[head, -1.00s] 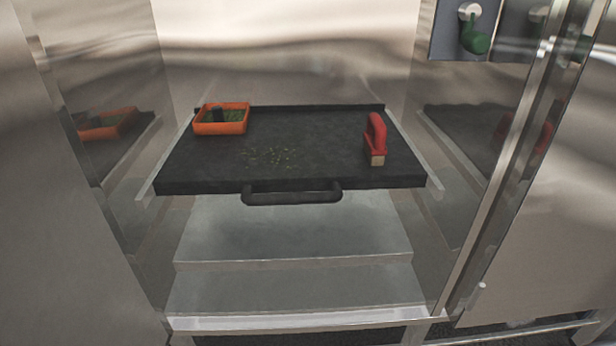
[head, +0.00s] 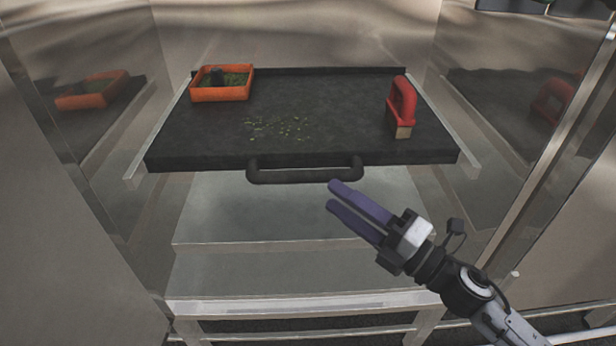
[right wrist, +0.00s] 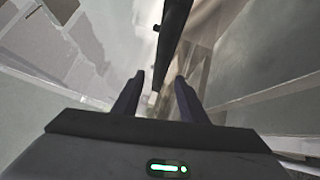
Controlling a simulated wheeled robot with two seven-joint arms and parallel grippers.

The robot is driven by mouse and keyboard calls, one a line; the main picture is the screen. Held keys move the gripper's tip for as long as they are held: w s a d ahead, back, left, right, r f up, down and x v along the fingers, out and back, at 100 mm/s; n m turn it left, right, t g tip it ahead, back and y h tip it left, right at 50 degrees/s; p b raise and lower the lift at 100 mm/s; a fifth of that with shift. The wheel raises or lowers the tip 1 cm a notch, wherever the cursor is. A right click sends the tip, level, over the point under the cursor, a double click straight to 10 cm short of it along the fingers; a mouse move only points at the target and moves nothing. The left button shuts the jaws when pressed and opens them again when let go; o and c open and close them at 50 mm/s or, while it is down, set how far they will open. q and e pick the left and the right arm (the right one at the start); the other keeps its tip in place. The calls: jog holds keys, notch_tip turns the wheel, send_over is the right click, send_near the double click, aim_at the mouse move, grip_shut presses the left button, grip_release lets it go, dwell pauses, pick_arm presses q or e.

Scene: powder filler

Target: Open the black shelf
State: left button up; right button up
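The black shelf (head: 340,115) is a flat dark slab inside a metal cabinet, with a black bar handle (head: 305,175) on its front edge. My right gripper (head: 335,196), with purple fingers, is just below and in front of the handle's right end, apart from it. In the right wrist view its fingers (right wrist: 157,90) stand apart with nothing between them, so it is open. A dark bar (right wrist: 172,40), seemingly the handle or shelf edge, runs beyond the fingertips there. My left gripper is not in view.
An orange tray (head: 222,97) with green bits stands at the shelf's back left. A red-handled brush (head: 402,105) stands at the right. Green crumbs (head: 278,128) lie between them. Metal steps (head: 290,215) lie below the shelf, and metal walls flank it.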

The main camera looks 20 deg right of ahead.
aim_at(314, 182)
jog(key=p+x, duration=0.1)
jog(key=x, duration=0.7)
jog(key=shift+w, duration=0.3)
grip_shut()
